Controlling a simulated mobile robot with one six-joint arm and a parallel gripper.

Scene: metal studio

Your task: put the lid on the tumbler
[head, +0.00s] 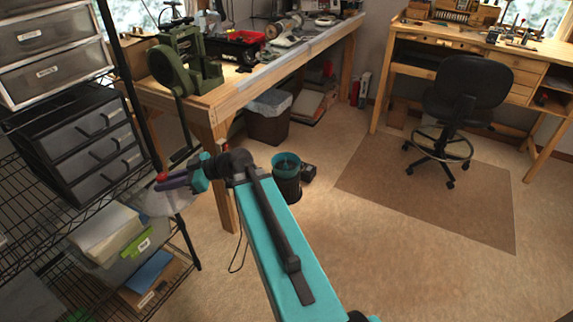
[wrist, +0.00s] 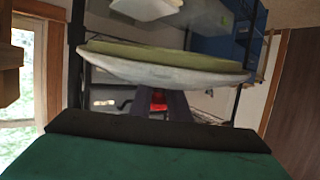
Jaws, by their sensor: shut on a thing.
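My gripper (head: 170,181) is at the left in the head view, beside the wire rack, with its fingers pointing left. It is shut, with a small red part at the fingertips (wrist: 158,100) in the wrist view. A wide pale disc, apparently the lid (wrist: 165,66), shows nearly edge-on just beyond the fingertips, with a greenish upper face. In the head view the pale lid (head: 168,204) hangs just below the fingers. The red part looks like its knob, but the exact contact is unclear.
The wire rack (head: 185,240) at the left holds dark drawers (head: 95,150) and stacked papers (head: 110,235). A wooden workbench (head: 215,100) with a green machine (head: 190,62) stands behind my gripper. A chair (head: 465,95) stands farther right; the floor between is mostly open.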

